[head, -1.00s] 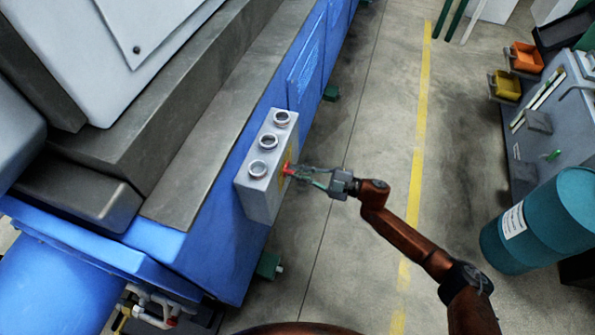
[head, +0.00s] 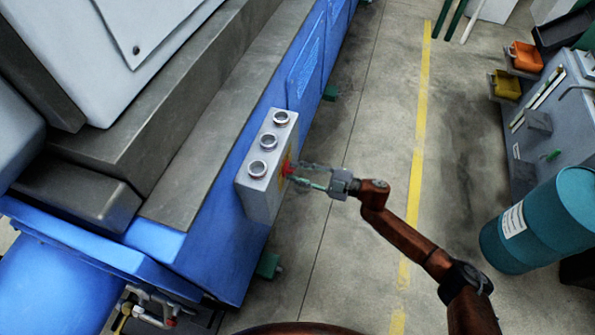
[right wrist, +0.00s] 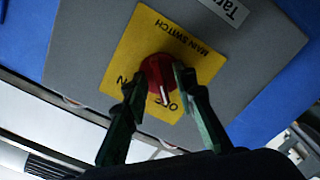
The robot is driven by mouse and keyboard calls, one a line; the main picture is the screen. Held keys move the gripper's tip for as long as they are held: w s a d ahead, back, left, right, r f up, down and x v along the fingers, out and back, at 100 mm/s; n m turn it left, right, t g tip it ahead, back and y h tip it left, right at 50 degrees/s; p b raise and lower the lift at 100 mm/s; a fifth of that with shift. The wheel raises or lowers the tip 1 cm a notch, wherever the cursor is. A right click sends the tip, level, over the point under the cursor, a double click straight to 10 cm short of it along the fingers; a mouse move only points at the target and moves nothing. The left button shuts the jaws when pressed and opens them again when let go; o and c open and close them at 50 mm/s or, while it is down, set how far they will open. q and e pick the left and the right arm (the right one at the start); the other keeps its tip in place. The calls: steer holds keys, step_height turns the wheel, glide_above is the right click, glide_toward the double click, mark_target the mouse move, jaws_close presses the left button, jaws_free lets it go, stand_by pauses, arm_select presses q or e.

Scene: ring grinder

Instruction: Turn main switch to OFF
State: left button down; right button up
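The main switch is a red rotary knob (right wrist: 155,70) on a yellow plate (right wrist: 190,52) lettered MAIN SWITCH, ON and OFF. Its white mark points down in the right wrist view, beside the OFF lettering. In the head view the red knob (head: 286,168) shows on the right side of a grey box. My right gripper (head: 297,172) is at the knob with its fingers spread apart. In the right wrist view my right gripper (right wrist: 158,78) has one finger on each side of the knob, very close to it; whether either touches is unclear. My left gripper is not in view.
The grey control box (head: 261,195) with three round buttons on top is fixed to the blue machine (head: 225,240). A teal drum (head: 545,225) stands at the right by a grey workbench. The floor between, with its yellow line (head: 421,120), is clear.

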steer(key=v, duration=1.2)
